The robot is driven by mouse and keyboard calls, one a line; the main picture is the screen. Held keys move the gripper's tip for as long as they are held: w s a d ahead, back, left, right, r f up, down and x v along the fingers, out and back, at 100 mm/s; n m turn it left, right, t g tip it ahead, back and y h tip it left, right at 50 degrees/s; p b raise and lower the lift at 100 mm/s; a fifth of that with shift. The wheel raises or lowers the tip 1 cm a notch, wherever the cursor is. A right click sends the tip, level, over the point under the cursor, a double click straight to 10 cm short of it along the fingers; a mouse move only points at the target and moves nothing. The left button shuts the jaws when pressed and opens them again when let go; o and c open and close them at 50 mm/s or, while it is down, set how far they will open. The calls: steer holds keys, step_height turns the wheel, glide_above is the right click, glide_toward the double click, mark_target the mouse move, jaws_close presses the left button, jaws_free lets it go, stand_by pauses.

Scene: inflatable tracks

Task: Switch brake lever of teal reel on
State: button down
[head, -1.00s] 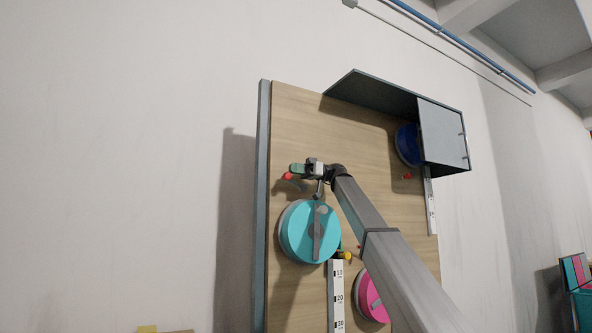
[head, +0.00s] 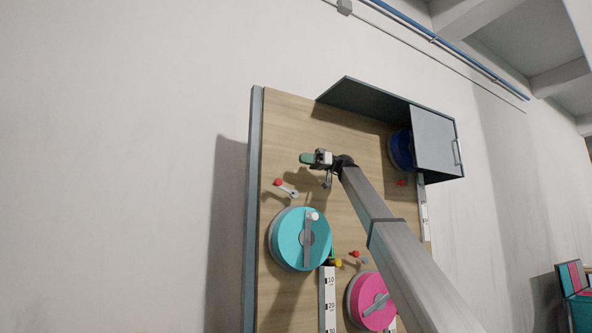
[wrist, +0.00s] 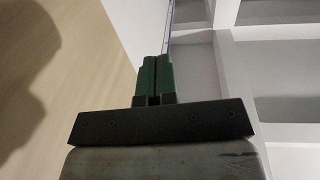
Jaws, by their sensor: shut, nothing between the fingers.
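The teal reel (head: 284,245) is on the wooden board in the head view, with a grey crank bar across its face. Its brake lever (head: 287,188), a short grey arm with a red knob, sits just above the reel, the knob at the upper left end. My gripper (head: 304,158) is shut and empty, above and right of the lever and apart from it in the picture. In the wrist view its green fingers (wrist: 153,77) are together. The lever and the reel are out of the wrist view.
A pink reel (head: 360,306) with a red-knobbed lever (head: 357,256) is lower right. A blue reel (head: 401,150) sits partly behind a grey cabinet door (head: 434,135) at upper right. A white ruler (head: 327,300) runs below the teal reel. My arm crosses the board's right side.

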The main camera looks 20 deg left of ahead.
steer(key=w+d+r, duration=0.1)
steer(key=d+r, duration=0.1)
steer(key=shift+w+r, duration=0.3)
steer(key=shift+w, duration=0.05)
steer(key=shift+s, duration=0.1)
